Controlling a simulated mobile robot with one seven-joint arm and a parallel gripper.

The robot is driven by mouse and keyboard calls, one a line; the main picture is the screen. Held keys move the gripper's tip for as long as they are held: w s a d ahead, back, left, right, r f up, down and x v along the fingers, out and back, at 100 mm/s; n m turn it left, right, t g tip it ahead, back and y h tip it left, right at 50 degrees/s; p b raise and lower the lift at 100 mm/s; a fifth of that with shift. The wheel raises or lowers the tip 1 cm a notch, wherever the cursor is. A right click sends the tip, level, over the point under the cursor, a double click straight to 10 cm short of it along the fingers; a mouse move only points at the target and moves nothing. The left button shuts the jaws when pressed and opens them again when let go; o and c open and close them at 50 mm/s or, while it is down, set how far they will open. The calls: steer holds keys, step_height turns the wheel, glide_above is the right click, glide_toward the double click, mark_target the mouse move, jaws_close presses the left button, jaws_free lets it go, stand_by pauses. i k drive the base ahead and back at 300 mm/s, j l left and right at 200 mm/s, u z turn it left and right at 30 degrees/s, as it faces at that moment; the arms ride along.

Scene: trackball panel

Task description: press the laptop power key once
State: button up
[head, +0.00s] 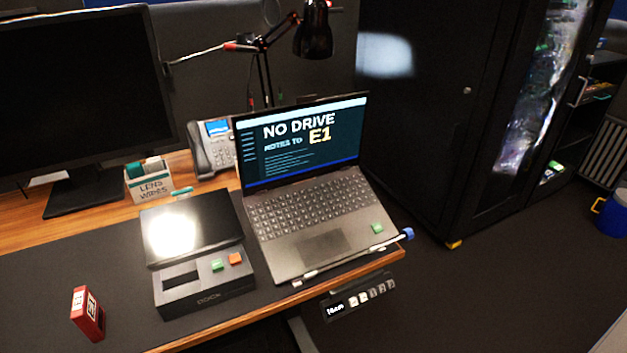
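An open laptop (283,259) stands at the right end of the desk. Its screen (305,152) is lit and reads "NO DRIVE" and "NOTES TO E1". The dark keyboard (310,204) faces up and looks unobstructed. No key can be told apart as the power key at this size. A small green patch (377,228) is on the palm rest, right of the touchpad (322,250). My gripper is not in the head view.
A black dock box (205,300) with green and orange buttons and a tilted screen (195,228) is left of the laptop. A thin white stick with a blue end (408,234) lies along the laptop's front edge. A lamp (313,40) and phone (212,150) stand behind; a red block (88,313) stands front left.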

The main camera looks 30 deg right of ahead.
mark_target(378, 227)
steer(key=k+l+z, duration=0.1)
steer(key=z, duration=0.95)
